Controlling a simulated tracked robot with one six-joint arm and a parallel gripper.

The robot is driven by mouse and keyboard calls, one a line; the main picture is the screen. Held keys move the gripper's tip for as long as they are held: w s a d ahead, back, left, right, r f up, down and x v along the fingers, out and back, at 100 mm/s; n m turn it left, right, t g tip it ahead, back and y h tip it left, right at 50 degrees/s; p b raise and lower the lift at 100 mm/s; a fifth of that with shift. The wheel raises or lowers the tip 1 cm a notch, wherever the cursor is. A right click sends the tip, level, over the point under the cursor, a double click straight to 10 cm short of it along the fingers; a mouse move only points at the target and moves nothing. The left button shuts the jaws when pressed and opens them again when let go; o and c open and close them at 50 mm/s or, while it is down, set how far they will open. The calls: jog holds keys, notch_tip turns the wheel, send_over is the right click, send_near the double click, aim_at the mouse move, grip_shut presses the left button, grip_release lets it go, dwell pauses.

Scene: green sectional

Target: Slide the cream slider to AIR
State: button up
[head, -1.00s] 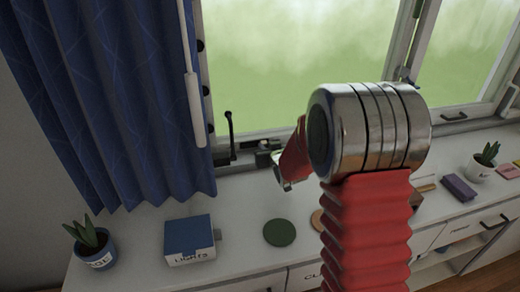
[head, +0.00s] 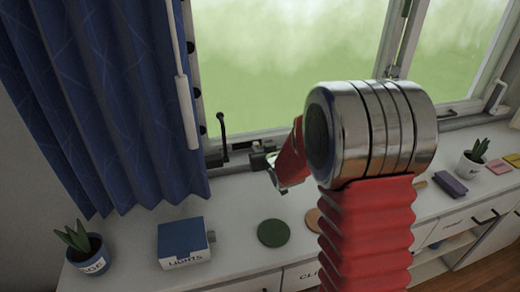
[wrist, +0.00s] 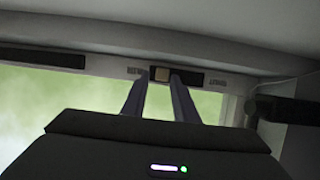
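The cream slider (wrist: 162,74) sits in a dark slot (wrist: 190,78) on the window frame, at the slot's left end in the wrist view. Small labels flank the slot, one left (wrist: 136,71) and one right (wrist: 219,82); I cannot read them. My gripper (wrist: 159,78) is open, with its two fingers apart and the slider showing between their tips. I cannot tell whether a finger touches it. In the head view my gripper (head: 275,178) is at the window's lower edge, partly hidden behind my arm; the slider cannot be made out there.
A blue curtain (head: 95,100) hangs at left. A black window handle (head: 223,135) stands left of my gripper. On the sill counter are a blue LIGHTS box (head: 184,243), a green disc (head: 273,233), potted plants (head: 88,255) (head: 473,160) and a purple block (head: 450,184).

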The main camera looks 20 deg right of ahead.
jog(key=v, duration=1.1)
jog(key=shift+s, duration=0.25)
jog(key=shift+r, duration=0.1)
dwell(4.9)
